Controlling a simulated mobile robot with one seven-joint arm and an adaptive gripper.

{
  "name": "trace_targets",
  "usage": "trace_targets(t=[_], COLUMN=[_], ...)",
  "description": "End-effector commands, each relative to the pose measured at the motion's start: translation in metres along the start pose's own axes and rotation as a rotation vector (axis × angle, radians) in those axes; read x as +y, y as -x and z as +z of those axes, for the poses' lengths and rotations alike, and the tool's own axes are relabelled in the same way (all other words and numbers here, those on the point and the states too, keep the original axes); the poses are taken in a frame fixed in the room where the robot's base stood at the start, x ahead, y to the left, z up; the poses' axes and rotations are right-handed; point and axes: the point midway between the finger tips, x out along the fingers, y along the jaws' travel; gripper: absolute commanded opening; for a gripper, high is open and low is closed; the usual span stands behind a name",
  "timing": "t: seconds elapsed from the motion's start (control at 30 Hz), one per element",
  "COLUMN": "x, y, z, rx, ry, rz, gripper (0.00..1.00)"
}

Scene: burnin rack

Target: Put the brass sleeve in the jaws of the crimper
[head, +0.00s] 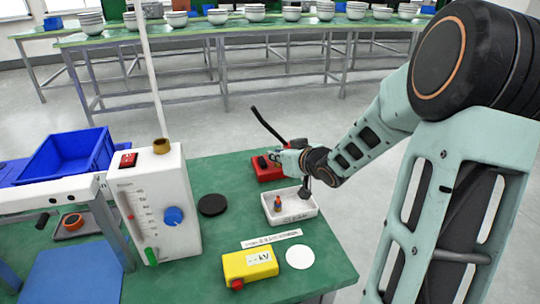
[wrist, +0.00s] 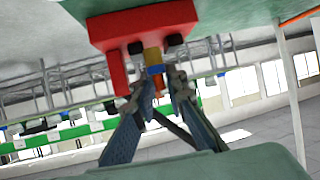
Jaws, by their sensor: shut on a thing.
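The red crimper (head: 270,167) stands on the green table, and its red body (wrist: 128,40) fills the top of the wrist view, with two dark jaw pads. My gripper (wrist: 160,86) is shut on the brass sleeve (wrist: 152,56), which points from the fingertips toward the crimper. In the wrist view the sleeve's end appears between the two pads. Blue and orange show just below it between the fingers. I cannot tell whether the sleeve touches the pads. In the head view my gripper (head: 292,161) is beside the crimper and the sleeve is hidden.
A white tray (head: 302,215) with a small blue and orange piece (head: 278,203) is just in front. A yellow box (head: 250,264), a white disc (head: 300,257) and a black disc (head: 212,205) lie nearby. A white gauge unit (head: 160,205) stands left. A black handle (head: 266,124) rises behind the crimper.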

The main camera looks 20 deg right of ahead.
Motion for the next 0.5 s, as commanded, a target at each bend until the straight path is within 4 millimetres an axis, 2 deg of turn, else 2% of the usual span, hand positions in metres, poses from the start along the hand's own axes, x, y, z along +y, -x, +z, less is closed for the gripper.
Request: trace_targets(t=[0.17,0.33,0.4,0.5], x=[-0.001,-0.002,0.000,0.000], y=[-0.015,-0.043,-0.046,-0.047], z=[-0.006,-0.019,-0.008,-0.005], rx=[0.001,0.002,-0.002,-0.001], ry=[0.000,0.000,-0.001,-0.001], rz=[-0.002,-0.003,-0.001,0.000], gripper=[0.00,0.00,0.00,0.00])
